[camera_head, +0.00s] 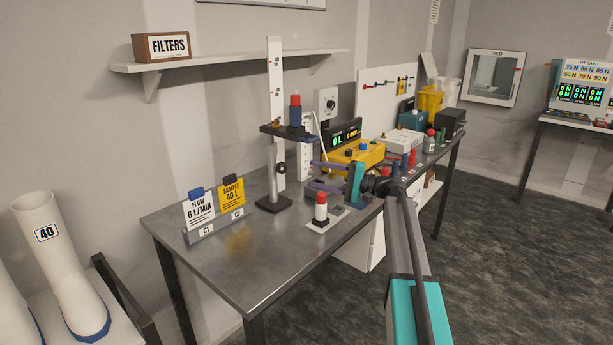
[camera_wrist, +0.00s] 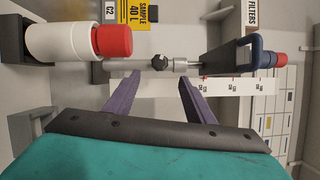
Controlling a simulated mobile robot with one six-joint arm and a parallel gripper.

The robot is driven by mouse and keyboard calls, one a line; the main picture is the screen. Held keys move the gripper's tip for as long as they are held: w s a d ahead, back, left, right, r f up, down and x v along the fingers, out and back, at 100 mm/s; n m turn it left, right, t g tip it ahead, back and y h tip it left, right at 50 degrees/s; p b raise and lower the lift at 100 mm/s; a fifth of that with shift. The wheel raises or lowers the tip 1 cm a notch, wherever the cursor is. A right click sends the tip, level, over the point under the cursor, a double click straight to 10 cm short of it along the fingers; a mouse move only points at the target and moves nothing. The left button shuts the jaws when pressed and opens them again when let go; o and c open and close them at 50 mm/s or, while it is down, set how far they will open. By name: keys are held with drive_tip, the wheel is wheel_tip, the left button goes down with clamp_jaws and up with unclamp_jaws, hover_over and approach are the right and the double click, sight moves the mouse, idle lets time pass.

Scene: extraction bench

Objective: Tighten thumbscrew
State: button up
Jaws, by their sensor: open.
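The thumbscrew is a small dark knob (camera_head: 282,167) on the post of the stand, below its dark shelf (camera_head: 285,132). In the wrist view the thumbscrew (camera_wrist: 160,63) shows in line with the gap between my fingertips, a little beyond them. My gripper (camera_head: 311,176) is open and empty, its purple fingers pointing left towards the post in the head view. In the wrist view my gripper (camera_wrist: 160,76) has one finger on each side of the gap. I see no contact with the knob; the exact distance is unclear.
A white cylinder with a red cap (camera_head: 321,207) stands close to my gripper, near the bench's front edge. A blue, red-topped cylinder (camera_head: 295,110) stands on the shelf. A yellow device (camera_head: 353,157) is behind my gripper. The bench's front left (camera_head: 250,265) is clear.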

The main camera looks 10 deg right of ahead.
drive_tip(key=shift+v, duration=1.35)
